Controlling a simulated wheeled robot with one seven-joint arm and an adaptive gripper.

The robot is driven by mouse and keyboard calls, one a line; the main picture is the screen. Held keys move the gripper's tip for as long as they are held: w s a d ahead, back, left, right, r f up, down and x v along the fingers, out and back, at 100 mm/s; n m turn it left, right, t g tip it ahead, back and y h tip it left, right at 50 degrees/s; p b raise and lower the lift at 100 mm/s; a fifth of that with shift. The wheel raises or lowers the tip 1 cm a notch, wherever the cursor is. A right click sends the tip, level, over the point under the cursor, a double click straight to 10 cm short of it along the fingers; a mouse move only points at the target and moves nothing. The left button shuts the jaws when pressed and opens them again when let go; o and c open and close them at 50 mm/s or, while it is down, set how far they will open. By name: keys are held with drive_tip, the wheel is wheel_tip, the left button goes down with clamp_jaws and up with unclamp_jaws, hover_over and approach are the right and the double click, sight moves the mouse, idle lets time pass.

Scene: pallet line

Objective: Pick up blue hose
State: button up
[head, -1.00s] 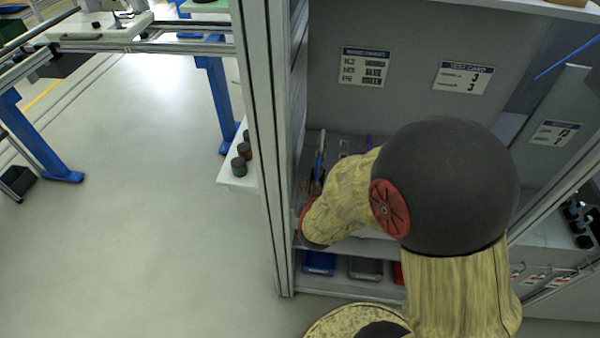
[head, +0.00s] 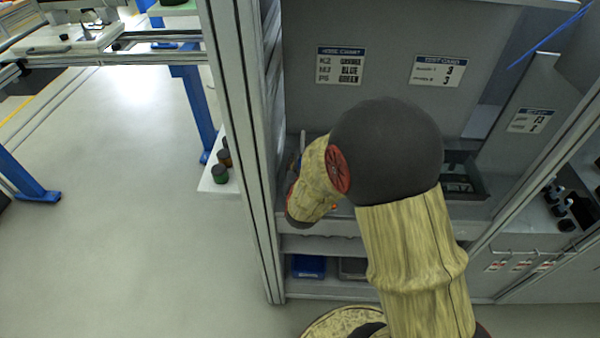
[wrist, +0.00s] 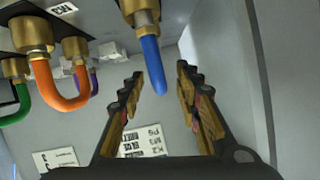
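The blue hose (wrist: 153,65) hangs from a brass fitting (wrist: 143,18) at the top of the wrist view. Its lower end lies between the fingertips in the picture; I cannot tell whether it is between them in depth. My gripper (wrist: 159,76) is open, with a gap on both sides of the hose and no visible contact. In the head view my own arm hides the gripper and most of the hose area.
An orange hose (wrist: 62,100), a purple hose (wrist: 94,82) and a green hose (wrist: 20,105) are at the left. A grey wall (wrist: 225,60) stands close on the right. A frame post (head: 240,150) stands left of my arm; blue bin (head: 308,266) below.

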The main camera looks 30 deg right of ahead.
drive_tip(key=c, duration=0.3)
clamp_jaws()
idle(0.4)
